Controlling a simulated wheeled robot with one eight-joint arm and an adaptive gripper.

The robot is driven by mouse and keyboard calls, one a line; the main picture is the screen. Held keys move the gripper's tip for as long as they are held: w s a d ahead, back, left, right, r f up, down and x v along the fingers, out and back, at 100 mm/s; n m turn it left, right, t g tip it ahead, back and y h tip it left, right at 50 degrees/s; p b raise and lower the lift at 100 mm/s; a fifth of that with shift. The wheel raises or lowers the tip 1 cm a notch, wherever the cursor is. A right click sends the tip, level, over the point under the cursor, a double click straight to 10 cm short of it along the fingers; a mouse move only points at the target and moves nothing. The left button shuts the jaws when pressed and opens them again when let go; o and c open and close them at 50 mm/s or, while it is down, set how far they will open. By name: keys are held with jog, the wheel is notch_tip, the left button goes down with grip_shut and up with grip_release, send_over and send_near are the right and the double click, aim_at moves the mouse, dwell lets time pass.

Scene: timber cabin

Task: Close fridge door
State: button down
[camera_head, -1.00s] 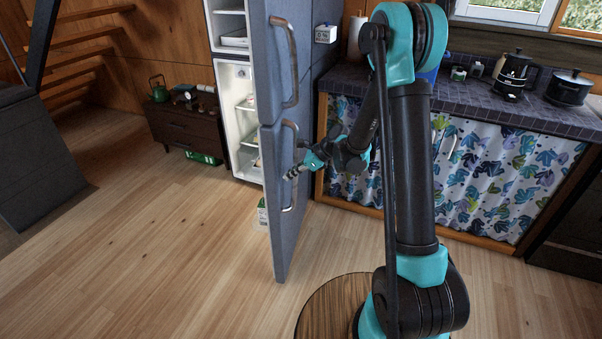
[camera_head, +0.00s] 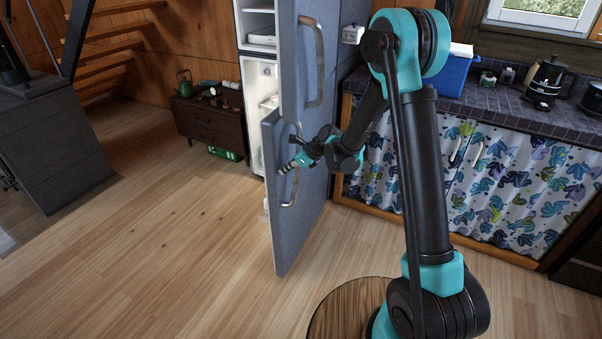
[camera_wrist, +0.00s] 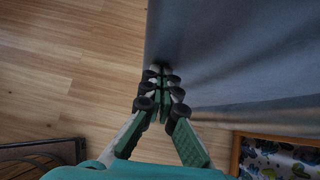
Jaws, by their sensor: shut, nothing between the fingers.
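The grey fridge (camera_head: 257,10) stands open at the back. Its upper door (camera_head: 299,85) and lower door (camera_head: 308,190) both stick out toward the room, each with a curved metal handle. The lower door's free edge lies further left than the upper door's. My gripper (camera_head: 283,171) is shut and empty at the outer face of the lower door, close to its handle (camera_head: 294,190). In the wrist view the fingertips (camera_wrist: 161,72) are at the door's edge (camera_wrist: 152,40); contact is hard to tell. The lower interior is partly hidden behind the lower door.
A counter (camera_head: 490,110) with a patterned curtain runs along the right, with a blue cooler (camera_head: 455,75) on it. A low dark cabinet (camera_head: 212,122) stands left of the fridge. The wooden floor (camera_head: 150,240) in front and to the left is clear.

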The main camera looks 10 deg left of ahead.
aim_at(266, 164)
jog(key=a, duration=0.2)
jog(key=w+a, duration=0.1)
jog(key=a, duration=0.2)
jog(key=w+a, duration=0.1)
jog(key=a, duration=0.2)
jog(key=shift+d, duration=0.2)
